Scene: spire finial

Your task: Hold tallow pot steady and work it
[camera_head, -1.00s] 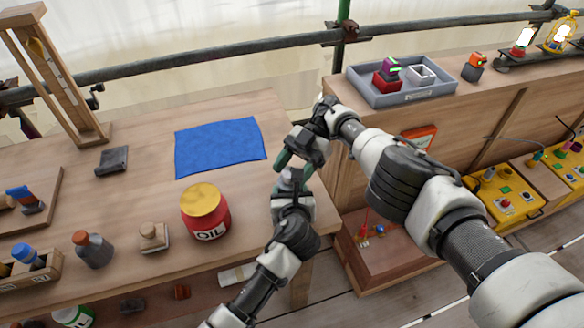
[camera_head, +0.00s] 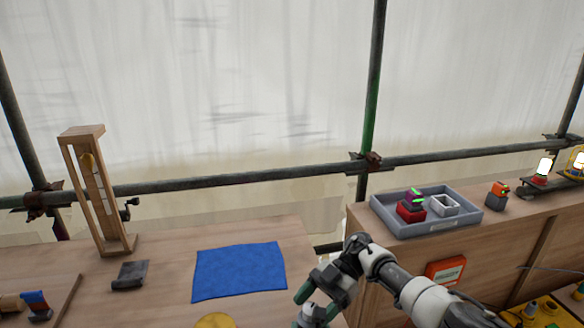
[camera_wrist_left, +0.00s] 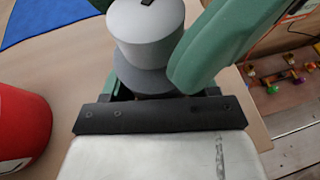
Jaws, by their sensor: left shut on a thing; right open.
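The tallow pot (camera_wrist_left: 146,30) shows in the left wrist view as a small grey cylinder with a paler upper part and a dark slot on top. My left gripper (camera_wrist_left: 142,82) is shut on its darker lower part. The pot stands upright in the grip. A large green finger lies close against the pot's right side, apparently of my right gripper; I cannot tell if it touches. In the head view my right gripper (camera_head: 308,304) is open at the bottom edge, its green fingers partly cut off.
The red oil can (camera_wrist_left: 20,125) stands left of the pot; its yellow lid (camera_head: 215,321) shows in the head view. A blue cloth (camera_head: 239,271) lies on the bench. A grey tray (camera_head: 428,221) sits on the right-hand counter. A wooden frame (camera_head: 100,195) stands at the left.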

